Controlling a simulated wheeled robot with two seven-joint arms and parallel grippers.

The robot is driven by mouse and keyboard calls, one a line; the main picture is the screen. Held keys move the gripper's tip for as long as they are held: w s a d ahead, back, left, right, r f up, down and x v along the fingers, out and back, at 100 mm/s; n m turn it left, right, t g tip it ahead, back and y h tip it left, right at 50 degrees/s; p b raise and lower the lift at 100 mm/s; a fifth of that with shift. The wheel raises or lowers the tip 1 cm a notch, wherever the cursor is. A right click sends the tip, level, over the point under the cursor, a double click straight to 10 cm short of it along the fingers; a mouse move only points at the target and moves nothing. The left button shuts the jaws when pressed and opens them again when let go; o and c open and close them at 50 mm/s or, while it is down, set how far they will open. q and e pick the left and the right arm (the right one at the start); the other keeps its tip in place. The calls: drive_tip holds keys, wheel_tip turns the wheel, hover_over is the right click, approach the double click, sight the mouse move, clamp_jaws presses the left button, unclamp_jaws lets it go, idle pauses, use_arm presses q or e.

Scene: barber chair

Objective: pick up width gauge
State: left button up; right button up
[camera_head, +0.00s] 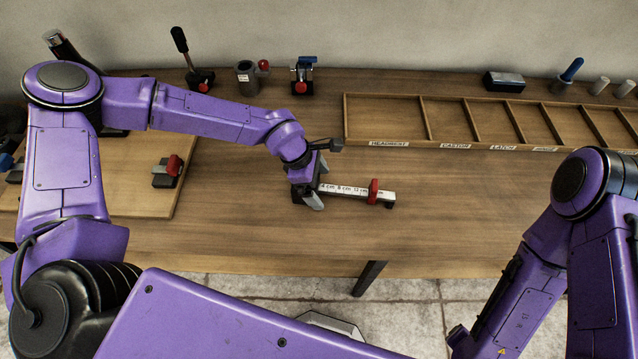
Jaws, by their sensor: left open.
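The width gauge (348,190) is a pale ruler-like bar with centimetre marks and a red slider. It lies on the wooden workbench (440,230) near the middle, with a dark end piece at its right. My left gripper (321,178) is over the gauge's left end, with its fingers apart, one on the far side and one on the near side. The left end of the gauge is partly hidden by the gripper. Whether the fingers touch it I cannot tell. My right arm shows at the right edge, but its gripper is out of view.
A compartmented wooden tray (385,97) with labels stands at the back right. A lever tool (198,78), a grey cylinder (246,78) and a blue-handled clamp (303,76) stand along the back. A board (145,200) with a red-knobbed clamp (168,171) lies left. The bench right of the gauge is clear.

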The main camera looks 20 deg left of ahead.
use_arm(q)
drive_tip(key=shift+d+f, duration=0.1)
drive_tip(key=shift+f, duration=0.15)
drive_tip(key=shift+s, duration=0.15)
drive_tip(key=shift+r, duration=0.1)
drive_tip(key=c, duration=1.4)
